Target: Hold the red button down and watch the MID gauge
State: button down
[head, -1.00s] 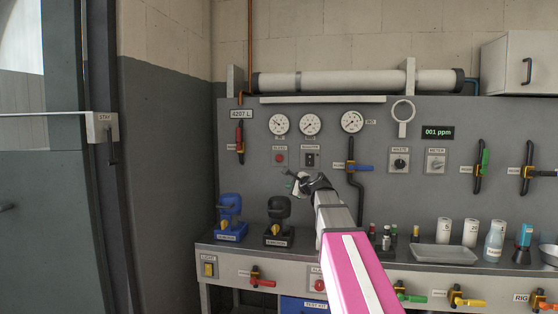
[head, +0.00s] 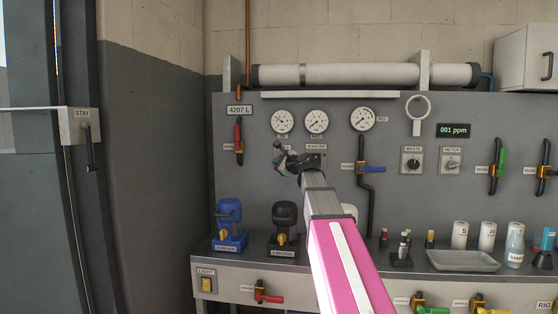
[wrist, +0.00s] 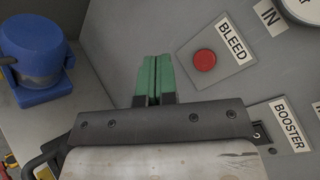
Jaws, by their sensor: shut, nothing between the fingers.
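The red button (wrist: 205,60) sits on a plate labelled BLEED in the wrist view. In the head view my arm hides it. My gripper (wrist: 152,62) has green fingers pressed together with nothing between them. They are left of the button in the wrist view and apart from it. In the head view my gripper (head: 278,150) is in front of the panel, below the left gauge. The MID gauge (head: 316,121) is the middle of three white dials. Its needle is too small to read.
The left gauge (head: 282,120) and right gauge (head: 362,118) flank the MID gauge. The BOOSTER label (wrist: 290,125) is below the button in the wrist view. A blue-topped device (head: 229,222) and a black one (head: 284,225) stand on the bench below.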

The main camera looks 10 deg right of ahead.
jog(key=shift+w, duration=0.2)
jog(key=w+d, duration=0.2)
jog(key=w, duration=0.6)
jog(key=shift+d, duration=0.4)
jog(key=shift+w, duration=0.15)
dwell(1.8)
jog(key=shift+w+d, duration=0.15)
jog(key=shift+w, duration=0.1)
jog(key=shift+w+d, duration=0.15)
jog(key=shift+w, duration=0.4)
dwell(2.7)
jog(key=shift+s, duration=0.1)
dwell(0.4)
jog(key=shift+s+a, duration=0.3)
jog(key=shift+s, duration=0.55)
